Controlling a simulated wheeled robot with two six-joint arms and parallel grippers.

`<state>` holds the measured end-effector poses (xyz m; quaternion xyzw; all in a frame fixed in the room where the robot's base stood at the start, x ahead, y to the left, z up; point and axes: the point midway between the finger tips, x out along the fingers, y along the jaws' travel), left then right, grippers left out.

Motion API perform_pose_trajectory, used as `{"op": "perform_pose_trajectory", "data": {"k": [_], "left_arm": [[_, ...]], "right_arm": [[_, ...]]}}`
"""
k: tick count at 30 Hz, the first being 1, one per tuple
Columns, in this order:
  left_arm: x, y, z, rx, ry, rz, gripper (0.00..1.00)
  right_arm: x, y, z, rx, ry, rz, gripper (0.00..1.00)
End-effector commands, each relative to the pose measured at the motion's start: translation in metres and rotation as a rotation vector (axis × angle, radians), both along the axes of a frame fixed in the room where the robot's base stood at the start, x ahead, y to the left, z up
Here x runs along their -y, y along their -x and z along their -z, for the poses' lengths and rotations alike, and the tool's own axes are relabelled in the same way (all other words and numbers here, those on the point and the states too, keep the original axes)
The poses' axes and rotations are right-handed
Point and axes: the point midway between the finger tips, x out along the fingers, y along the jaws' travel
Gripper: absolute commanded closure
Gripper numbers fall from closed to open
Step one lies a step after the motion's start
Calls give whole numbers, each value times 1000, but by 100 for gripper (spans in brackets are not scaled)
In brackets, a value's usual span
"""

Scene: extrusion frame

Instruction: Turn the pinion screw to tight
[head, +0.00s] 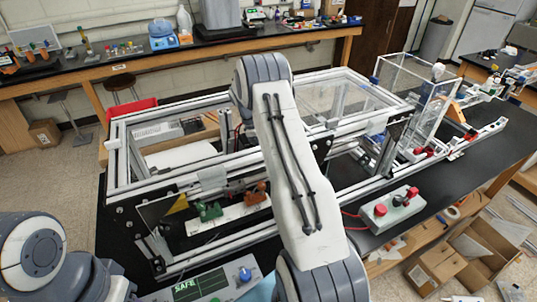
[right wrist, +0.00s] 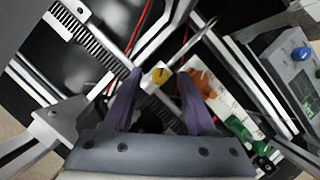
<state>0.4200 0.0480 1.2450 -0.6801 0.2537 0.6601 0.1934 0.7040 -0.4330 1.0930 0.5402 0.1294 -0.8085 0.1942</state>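In the right wrist view a small pale head with a yellow face and a dark mark (right wrist: 160,74), which looks like the pinion screw, sits beside the end of a toothed rack (right wrist: 85,35). My right gripper (right wrist: 161,76) is open, with one purple finger on each side of this head. Narrow gaps seem to show; I cannot tell whether either finger touches it. In the head view my right arm hides this spot and its own gripper. My left arm shows only at the lower left, with its gripper out of view.
The extrusion frame (head: 150,192) stands on a black bench. An orange part (head: 256,193) and a green part (head: 208,211) sit on a white plate inside it. A panel reading SAFE (head: 187,288) with a blue knob (head: 245,274) is in front. A red-button box (head: 392,210) stands at right.

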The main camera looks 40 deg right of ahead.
Motion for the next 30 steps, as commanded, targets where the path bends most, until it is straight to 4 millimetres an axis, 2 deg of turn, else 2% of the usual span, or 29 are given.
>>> {"op": "perform_pose_trajectory", "data": {"k": [1, 4, 5, 10, 15, 22, 23, 24, 25, 30], "left_arm": [[0, 0, 0, 0, 0, 0, 50], [0, 0, 0, 0, 0, 0, 50], [0, 0, 0, 0, 0, 0, 50], [0, 0, 1, 0, 0, 0, 50], [0, 0, 2, 0, 0, -1, 50], [0, 0, 2, 0, 0, 0, 50], [0, 0, 2, 0, 0, 0, 50], [0, 0, 2, 0, 0, 0, 50], [0, 0, 2, 0, 0, -1, 50], [0, 0, 2, 0, 0, -1, 50]], "right_arm": [[0, 0, 0, 0, 0, 0, 59], [0, 0, 0, 0, 0, 0, 97], [0, 0, 0, 0, 0, 0, 100], [0, -1, 0, 2, 1, 19, 100], [2, -1, 0, 0, 1, 133, 100], [1, -1, -1, 2, 1, 135, 100], [1, -1, -1, 2, 1, 135, 62], [1, -1, -1, 2, 1, 135, 47], [1, -1, -1, 2, 1, 135, 44], [1, -1, -1, 1, 1, 134, 44]]}}
